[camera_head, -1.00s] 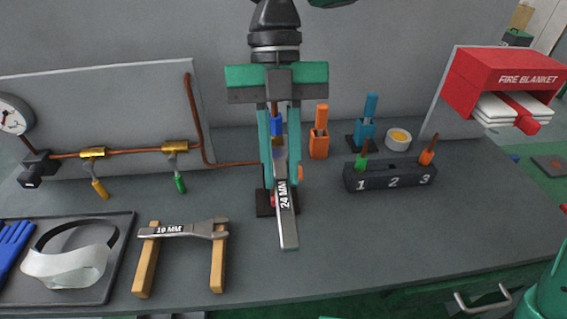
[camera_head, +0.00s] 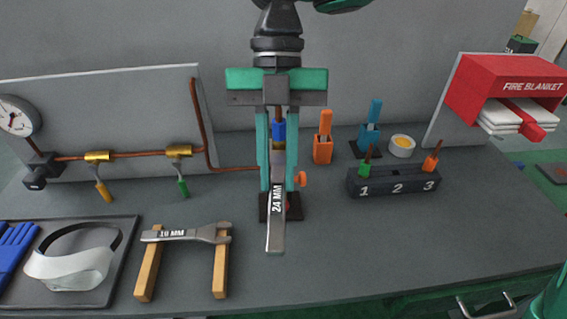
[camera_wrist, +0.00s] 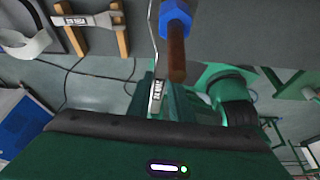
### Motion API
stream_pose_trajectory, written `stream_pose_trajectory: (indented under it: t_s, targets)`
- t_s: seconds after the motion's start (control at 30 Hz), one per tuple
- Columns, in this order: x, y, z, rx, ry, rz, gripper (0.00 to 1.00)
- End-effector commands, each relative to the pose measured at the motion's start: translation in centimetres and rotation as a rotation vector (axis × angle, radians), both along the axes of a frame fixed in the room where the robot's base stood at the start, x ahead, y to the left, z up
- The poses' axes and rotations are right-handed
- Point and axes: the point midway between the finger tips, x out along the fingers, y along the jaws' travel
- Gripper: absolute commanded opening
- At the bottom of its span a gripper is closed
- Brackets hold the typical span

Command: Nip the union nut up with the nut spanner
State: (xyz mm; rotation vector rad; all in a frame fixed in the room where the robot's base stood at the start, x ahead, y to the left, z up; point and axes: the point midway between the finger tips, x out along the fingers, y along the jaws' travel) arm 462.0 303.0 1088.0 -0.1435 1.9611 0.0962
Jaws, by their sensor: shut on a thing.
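My gripper (camera_head: 277,188) is shut on the 24 MM spanner (camera_head: 275,235), whose handle points down toward the bench's front edge. The spanner's head is hidden behind my fingers in the head view. A blue nut (camera_head: 279,130) shows between my fingers. In the wrist view the blue hex nut (camera_wrist: 174,18) sits on a copper pipe end (camera_wrist: 176,60), with the thin grey spanner (camera_wrist: 152,35) close along its left side. I cannot tell whether the spanner's jaw is seated around the nut.
A 19 MM spanner (camera_head: 190,234) lies across two wooden rests at front left. Copper pipework with valves and a gauge (camera_head: 17,120) is at back left. A numbered block (camera_head: 392,184) stands to the right. The front right bench is clear.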

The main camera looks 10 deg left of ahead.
Motion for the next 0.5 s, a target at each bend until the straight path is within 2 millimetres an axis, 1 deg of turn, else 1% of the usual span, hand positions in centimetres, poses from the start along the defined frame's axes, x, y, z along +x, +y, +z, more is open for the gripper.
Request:
stream_pose_trajectory:
  t_s: [0.5]
  targets:
    - [-0.1,1.3,0.0,0.0,-0.001,-0.139,0.0]
